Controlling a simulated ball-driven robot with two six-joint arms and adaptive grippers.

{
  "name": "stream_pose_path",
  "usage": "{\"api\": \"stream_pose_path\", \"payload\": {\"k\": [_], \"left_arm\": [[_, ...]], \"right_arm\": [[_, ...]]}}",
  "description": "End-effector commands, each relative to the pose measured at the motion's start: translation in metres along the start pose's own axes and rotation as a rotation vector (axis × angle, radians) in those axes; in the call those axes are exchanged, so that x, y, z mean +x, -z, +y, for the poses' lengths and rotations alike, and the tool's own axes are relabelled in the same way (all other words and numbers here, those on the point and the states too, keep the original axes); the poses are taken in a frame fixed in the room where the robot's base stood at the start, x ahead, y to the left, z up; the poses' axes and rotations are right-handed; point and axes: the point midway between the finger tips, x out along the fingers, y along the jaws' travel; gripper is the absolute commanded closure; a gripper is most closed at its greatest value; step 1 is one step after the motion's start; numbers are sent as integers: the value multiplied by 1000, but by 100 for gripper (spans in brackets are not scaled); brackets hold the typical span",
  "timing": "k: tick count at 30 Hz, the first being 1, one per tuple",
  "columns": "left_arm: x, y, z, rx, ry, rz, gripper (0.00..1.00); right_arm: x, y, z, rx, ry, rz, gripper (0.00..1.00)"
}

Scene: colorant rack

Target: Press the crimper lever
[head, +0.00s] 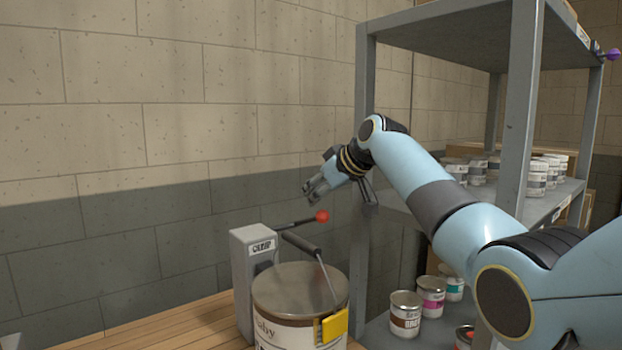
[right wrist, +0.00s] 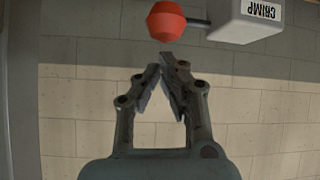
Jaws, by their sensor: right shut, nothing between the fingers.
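The crimper (head: 256,262) is a grey box labelled "CRIMP" on the wooden bench. Its dark lever sticks out to the right, rising slightly, and ends in a red knob (head: 321,216). My right gripper (head: 308,192) is shut and empty, just above the knob in the head view, with a small gap between them. In the right wrist view, the red knob (right wrist: 166,21) and the crimper box (right wrist: 246,20) are at the top. My right fingertips (right wrist: 160,62) nearly meet and appear just short of the knob. My left gripper is out of view.
A large lidded can (head: 300,290) stands in front of the crimper, with a dark-gripped handle and a yellow piece (head: 334,325) at its rim. A grey metal shelf (head: 366,90) with several small cans stands on the right. The wall behind is bare.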

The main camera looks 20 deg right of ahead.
Motion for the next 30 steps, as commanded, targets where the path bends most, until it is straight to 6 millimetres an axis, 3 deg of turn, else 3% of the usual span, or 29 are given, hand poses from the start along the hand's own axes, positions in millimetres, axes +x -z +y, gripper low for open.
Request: {"api": "stream_pose_path", "payload": {"k": [6, 16, 30], "left_arm": [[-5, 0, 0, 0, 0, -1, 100], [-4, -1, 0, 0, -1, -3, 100], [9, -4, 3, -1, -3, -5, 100]], "right_arm": [[-4, -11, -1, 0, 1, 0, 100], [-4, -12, -1, 1, 1, 1, 100], [-4, -24, -2, -4, -11, 76, 100]]}}
